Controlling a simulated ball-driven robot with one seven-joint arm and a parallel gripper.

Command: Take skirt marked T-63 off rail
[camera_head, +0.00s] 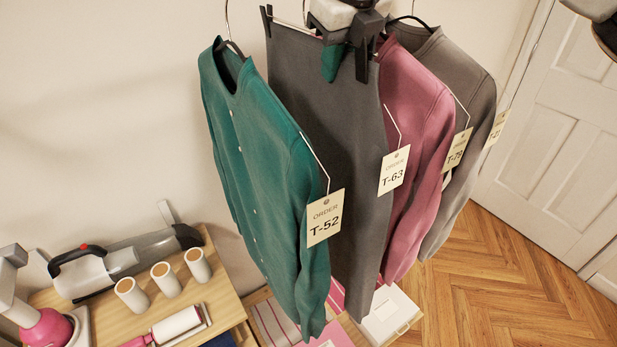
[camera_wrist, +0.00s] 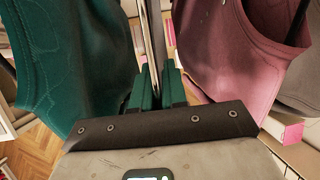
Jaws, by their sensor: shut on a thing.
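The dark grey skirt (camera_head: 325,130) hangs nearly upright from a clip hanger between the teal shirt (camera_head: 255,120) and the pink shirt (camera_head: 420,100). Its order tag T-63 (camera_head: 394,170) hangs at its right edge. My gripper (camera_head: 332,62) is at the top of the skirt, in front of the hanger's middle. In the wrist view, its green fingers (camera_wrist: 157,88) are shut on the thin metal stem of the hanger (camera_wrist: 153,45). My gripper hides part of the hanger bar. The rail is out of view, so I cannot tell whether the hook rests on it.
The teal shirt, tagged T-52 (camera_head: 325,217), hangs close on the left. Pink and grey (camera_head: 470,70) shirts hang close on the right. A wooden table (camera_head: 220,300) with a handheld vacuum (camera_head: 120,262) and thread cones (camera_head: 165,278) stands lower left. Open floor (camera_head: 500,270) lies lower right.

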